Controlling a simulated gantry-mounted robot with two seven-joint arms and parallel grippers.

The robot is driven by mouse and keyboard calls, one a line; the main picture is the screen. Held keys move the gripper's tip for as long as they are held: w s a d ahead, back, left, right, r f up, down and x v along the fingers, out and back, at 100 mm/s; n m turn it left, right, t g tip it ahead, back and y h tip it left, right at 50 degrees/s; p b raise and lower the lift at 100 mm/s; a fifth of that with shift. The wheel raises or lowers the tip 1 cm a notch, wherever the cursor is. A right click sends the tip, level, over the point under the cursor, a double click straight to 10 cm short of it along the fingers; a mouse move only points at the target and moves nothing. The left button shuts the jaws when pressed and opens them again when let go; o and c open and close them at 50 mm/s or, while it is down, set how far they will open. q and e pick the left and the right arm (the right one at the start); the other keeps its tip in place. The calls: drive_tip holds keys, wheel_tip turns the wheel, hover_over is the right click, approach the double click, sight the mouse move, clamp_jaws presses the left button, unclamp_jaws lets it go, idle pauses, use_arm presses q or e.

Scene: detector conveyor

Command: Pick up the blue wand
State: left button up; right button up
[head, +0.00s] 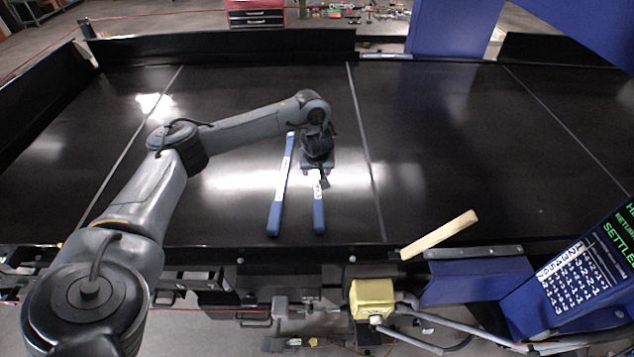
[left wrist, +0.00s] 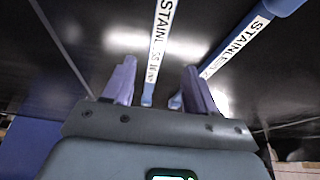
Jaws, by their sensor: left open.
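Two blue wands with white, lettered labels lie on the black conveyor. In the head view, the left wand (head: 275,213) lies clear of my gripper at a slight slant. The right wand (head: 319,216) lies partly hidden under my left gripper (head: 320,178). My left gripper is open and points down over the right wand. In the left wrist view, one wand (left wrist: 161,45) shows in the gap between the fingers (left wrist: 160,90), beyond them. The other wand (left wrist: 240,42) runs slanted behind the right finger. Neither is visibly gripped. My right gripper is out of view.
The black conveyor belt (head: 430,150) is mostly clear around the wands. A wooden strip (head: 440,234) lies at its near edge, with a blue keypad console (head: 580,275) at the right. A yellow box (head: 372,299) sits below the edge. Low black walls border the far side.

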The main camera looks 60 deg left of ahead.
sight(317, 181)
use_arm(q)
drive_tip(key=x, duration=0.1)
drive_tip(key=b, duration=0.1)
drive_tip(key=x, duration=0.1)
drive_tip(key=shift+s+d+f, duration=0.1)
drive_tip(key=shift+d+f, duration=0.05)
drive_tip(key=shift+f, duration=0.3)
drive_tip(key=shift+a+f+b, duration=0.2)
drive_tip(key=shift+f+b, duration=0.15)
drive_tip(key=shift+b, duration=0.2)
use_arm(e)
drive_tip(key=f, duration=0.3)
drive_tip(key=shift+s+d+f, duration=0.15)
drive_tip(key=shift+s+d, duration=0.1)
use_arm(q)
drive_tip(key=b+x, duration=0.1)
drive_tip(key=x, duration=0.1)
drive_tip(key=b+x, duration=0.2)
drive_tip(key=shift+d, duration=0.2)
drive_tip(key=shift+w+a+f+b, duration=0.35)
drive_tip(key=shift+f+b, duration=0.15)
drive_tip(key=shift+b, duration=0.1)
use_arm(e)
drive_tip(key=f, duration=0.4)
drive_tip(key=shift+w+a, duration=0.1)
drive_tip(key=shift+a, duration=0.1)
use_arm(q)
drive_tip(key=shift+c, duration=0.3)
